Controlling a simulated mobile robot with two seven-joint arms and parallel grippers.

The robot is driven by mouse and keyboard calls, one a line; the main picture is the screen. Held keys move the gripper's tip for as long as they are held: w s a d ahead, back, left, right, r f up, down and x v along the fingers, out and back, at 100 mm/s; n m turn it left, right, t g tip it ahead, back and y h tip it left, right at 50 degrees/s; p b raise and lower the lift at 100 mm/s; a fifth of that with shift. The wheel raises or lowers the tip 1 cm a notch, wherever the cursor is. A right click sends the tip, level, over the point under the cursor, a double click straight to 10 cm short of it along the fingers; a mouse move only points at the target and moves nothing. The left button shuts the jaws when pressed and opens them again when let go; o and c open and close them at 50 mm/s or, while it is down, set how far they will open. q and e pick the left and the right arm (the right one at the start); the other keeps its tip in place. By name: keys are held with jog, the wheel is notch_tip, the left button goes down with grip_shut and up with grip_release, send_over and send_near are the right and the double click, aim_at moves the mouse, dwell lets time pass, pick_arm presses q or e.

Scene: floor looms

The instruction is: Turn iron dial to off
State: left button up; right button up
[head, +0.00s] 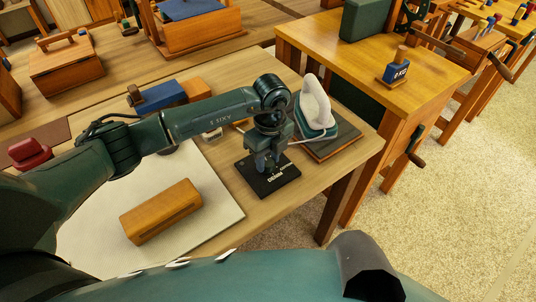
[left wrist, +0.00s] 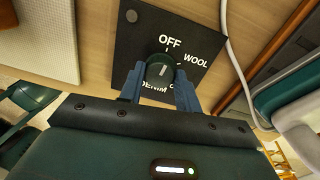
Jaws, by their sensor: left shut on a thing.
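The iron dial is a dark round knob (left wrist: 159,71) on a black plate (left wrist: 128,52) marked OFF, WOOL and DENIM. In the left wrist view a short white line on the knob points up and slightly right, toward the OFF side. The plate also lies on the table in the head view (head: 285,178). My left gripper (head: 266,168) points down over the plate, its blue fingers shut on the knob's two sides (left wrist: 160,84). In the head view the gripper hides the knob. The iron (head: 316,108), white and green, stands right of the gripper. My right gripper is not in view.
The iron rests on a dark board (head: 335,142), and a pale cord (left wrist: 237,62) runs beside the plate. A wooden block (head: 160,212) lies on a pale mat (head: 215,222) to the left. A second wooden bench (head: 425,75) stands right.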

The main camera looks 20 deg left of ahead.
aim_at(270, 160)
pick_arm(q)
jog(key=shift+r+n, duration=0.1)
jog(key=shift+n, duration=0.5)
jog(key=o, duration=1)
jog(key=r, duration=1.3)
jog(key=shift+w+d, duration=0.15)
jog(key=shift+w, duration=0.15)
